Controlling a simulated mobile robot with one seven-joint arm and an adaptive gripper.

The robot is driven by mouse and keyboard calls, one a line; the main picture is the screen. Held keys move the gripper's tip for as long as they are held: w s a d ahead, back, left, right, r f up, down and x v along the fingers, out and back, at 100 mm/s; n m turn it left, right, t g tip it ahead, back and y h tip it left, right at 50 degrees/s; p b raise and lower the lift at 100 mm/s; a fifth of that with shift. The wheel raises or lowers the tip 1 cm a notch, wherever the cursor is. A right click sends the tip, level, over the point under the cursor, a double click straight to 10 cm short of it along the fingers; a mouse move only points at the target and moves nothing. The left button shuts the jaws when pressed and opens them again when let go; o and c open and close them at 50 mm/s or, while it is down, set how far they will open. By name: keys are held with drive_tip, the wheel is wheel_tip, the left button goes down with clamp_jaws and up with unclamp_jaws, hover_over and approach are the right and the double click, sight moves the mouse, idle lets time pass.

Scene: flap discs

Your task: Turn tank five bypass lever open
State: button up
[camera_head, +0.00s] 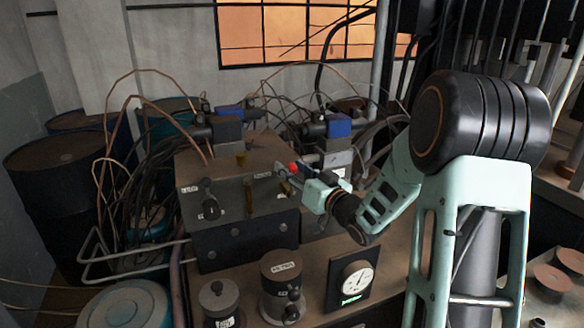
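A dark metal box (240,232) stands on the bench with small levers and white labels on its top. A brass upright lever (248,197) stands near its front edge. Another brass lever (240,159) stands farther back. My gripper (284,173) is at the box's right edge, reaching in from the right. A small red piece (293,167) shows at the gripper's fingers; I cannot tell whether they touch it. The labels are too small to read, so I cannot tell which lever is tank five's bypass. The fingers are too small to show whether they are open or shut.
Two blue-topped valve units (230,125) and (331,143) stand behind the box with cables. A round gauge (354,279) and two dark cylinders (281,285) and (219,300) stand in front. Dark drums (62,185) and copper tubes crowd the left.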

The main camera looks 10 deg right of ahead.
drive_tip(key=shift+w, duration=0.15)
drive_tip(key=shift+c, duration=0.5)
clamp_jaws()
drive_tip(key=shift+d+m, duration=0.15)
drive_tip(key=shift+m, duration=0.15)
drive_tip(key=w+d+f+m+t+h+b, duration=0.1)
drive_tip(key=d+f+m, duration=0.7)
drive_tip(key=m, duration=1)
drive_tip(key=shift+w+d+t+h+b, duration=0.35)
drive_tip(key=shift+t+h+b, duration=0.35)
drive_tip(key=shift+t+b, duration=0.5)
drive_tip(key=shift+f, duration=0.1)
